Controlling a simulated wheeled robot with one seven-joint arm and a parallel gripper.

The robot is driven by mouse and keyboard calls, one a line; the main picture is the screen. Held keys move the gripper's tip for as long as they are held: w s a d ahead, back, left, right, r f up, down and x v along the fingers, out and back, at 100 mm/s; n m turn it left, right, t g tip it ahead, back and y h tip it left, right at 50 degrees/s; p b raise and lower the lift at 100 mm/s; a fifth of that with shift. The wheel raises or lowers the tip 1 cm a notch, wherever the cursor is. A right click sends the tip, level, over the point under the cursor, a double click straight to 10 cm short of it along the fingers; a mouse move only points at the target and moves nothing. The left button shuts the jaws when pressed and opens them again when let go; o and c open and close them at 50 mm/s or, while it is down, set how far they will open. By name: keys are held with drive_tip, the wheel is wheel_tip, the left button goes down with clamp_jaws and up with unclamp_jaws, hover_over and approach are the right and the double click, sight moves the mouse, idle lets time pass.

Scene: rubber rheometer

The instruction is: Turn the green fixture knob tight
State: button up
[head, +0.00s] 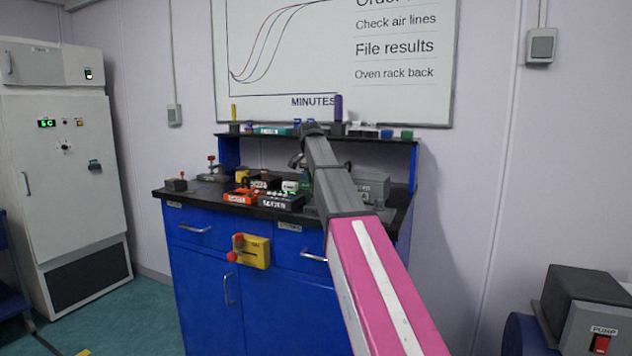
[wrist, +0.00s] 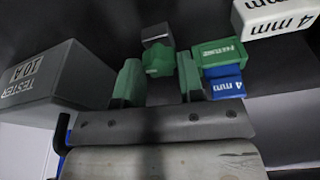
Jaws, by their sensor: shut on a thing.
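In the wrist view the green fixture knob (wrist: 158,64) sits between the two green fingers of my gripper (wrist: 160,74). The gripper is shut on the knob. A dark grey piece (wrist: 157,34) shows just beyond the knob. A green block labelled as the fixture (wrist: 223,54) is right of the right finger. How far the knob is turned cannot be told.
A grey tester box (wrist: 45,80) stands left of the fingers. A blue 4 mm block (wrist: 228,85) and a white 4 mm block (wrist: 278,16) are close on the right. In the head view the black bench top (head: 180,193) holds several small items below a shelf (head: 375,137).

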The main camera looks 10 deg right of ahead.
drive_tip(key=m, duration=0.4)
drive_tip(key=shift+w+m+g+h, duration=0.1)
drive_tip(key=shift+m+g+h, duration=0.2)
drive_tip(key=o, duration=0.8)
